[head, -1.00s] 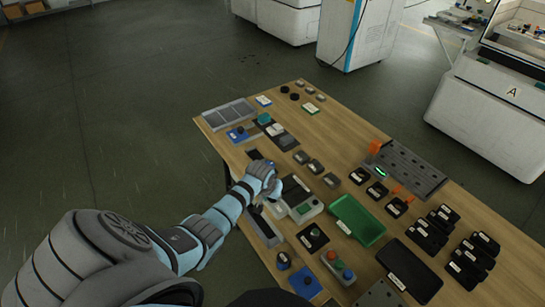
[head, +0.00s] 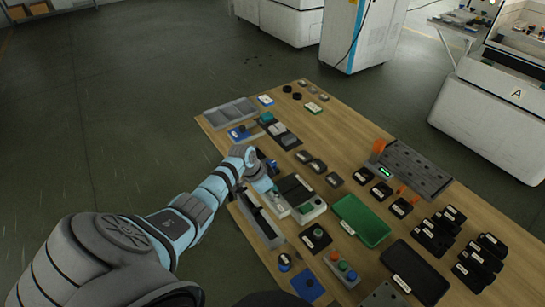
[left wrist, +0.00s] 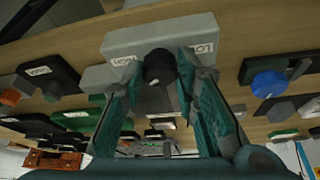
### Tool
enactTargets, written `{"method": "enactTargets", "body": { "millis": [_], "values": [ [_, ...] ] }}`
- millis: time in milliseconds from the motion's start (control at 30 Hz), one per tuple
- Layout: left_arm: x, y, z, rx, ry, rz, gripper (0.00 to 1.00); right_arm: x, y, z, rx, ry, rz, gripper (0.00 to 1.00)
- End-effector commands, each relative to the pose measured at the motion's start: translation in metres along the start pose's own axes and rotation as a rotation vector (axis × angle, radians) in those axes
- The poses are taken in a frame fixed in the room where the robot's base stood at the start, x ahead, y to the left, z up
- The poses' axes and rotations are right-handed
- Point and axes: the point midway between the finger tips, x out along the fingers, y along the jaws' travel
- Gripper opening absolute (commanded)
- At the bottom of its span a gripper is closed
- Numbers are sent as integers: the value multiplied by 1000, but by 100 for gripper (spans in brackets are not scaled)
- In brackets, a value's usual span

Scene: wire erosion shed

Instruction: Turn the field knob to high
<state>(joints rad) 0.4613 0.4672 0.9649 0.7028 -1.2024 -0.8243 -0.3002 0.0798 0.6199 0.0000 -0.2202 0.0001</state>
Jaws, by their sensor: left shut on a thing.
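A grey box with a black knob (left wrist: 158,68) shows in the left wrist view. The box (left wrist: 135,40) has a LOW label on the picture's right and a HIGH label on its left. A pale mark on the knob points toward the bottom of that picture. My left gripper (left wrist: 157,82) is shut on the knob, one teal finger on each side. In the head view my left gripper (head: 264,183) is low over the near left part of the table, and the hand hides the knob there. My right gripper is out of view.
A blue knob (left wrist: 270,83) on a black base is close by on the picture's right in the wrist view. Bare wood (head: 345,145) shows along the far side.

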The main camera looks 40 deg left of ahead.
Motion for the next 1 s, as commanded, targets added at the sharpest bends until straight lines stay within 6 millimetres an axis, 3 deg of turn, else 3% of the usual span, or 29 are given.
{"method": "enactTargets", "body": {
  "millis": [667, 700, 800, 1000],
  "values": [
    [0, -1, -1, 68, 0, 27, 0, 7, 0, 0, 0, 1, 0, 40],
    [0, -1, 0, 67, 0, 27, 31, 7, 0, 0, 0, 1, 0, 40],
    [0, -1, 0, 67, 0, 27, 47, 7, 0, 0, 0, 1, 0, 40],
    [0, -1, 0, 66, 0, 28, 48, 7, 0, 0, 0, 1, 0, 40]
  ]
}}
